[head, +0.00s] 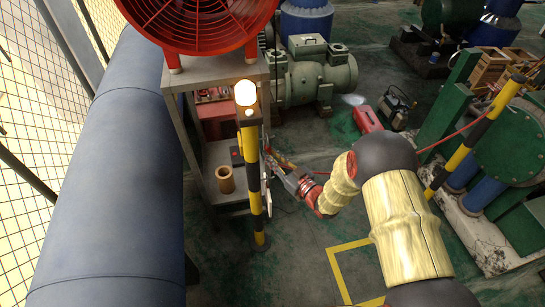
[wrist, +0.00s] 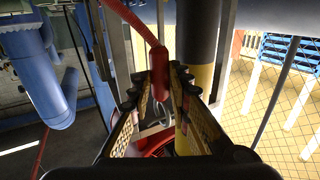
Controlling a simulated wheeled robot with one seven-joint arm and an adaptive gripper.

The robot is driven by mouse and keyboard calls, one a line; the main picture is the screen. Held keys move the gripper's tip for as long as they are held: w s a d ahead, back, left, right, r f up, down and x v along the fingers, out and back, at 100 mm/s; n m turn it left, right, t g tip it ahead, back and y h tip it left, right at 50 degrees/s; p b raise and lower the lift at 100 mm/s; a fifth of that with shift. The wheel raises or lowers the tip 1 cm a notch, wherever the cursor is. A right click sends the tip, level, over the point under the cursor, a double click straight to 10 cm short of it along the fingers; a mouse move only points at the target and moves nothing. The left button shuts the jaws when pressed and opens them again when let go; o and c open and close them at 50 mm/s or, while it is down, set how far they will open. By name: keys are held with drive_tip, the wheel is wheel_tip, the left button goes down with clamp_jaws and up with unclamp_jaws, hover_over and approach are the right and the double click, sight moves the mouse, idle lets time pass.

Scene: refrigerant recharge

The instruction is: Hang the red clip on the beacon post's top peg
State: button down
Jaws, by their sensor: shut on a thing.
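The beacon post (head: 254,190) is a yellow-and-black striped pole with a glowing lamp (head: 245,93) on top. It stands left of my gripper (head: 272,160) in the head view. In the wrist view the striped post (wrist: 188,75) runs just right of the fingers. My gripper (wrist: 165,82) is closed on a red piece, which looks like the red clip (wrist: 158,66); a red strip runs up from it. The clip is beside the post, and I cannot tell whether they touch. The top peg is not clearly made out.
A metal shelf (head: 196,150) with a tan cup (head: 226,180) stands behind the post, below a large red fan (head: 200,22). A big blue pipe (head: 110,180) fills the left. Another striped post (head: 478,130) with a red line stands at right. Floor ahead is partly clear.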

idle(0.4)
drive_tip(key=c, duration=1.6)
unclamp_jaws()
drive_tip(key=shift+v, duration=6)
drive_tip(key=shift+f, duration=0.1)
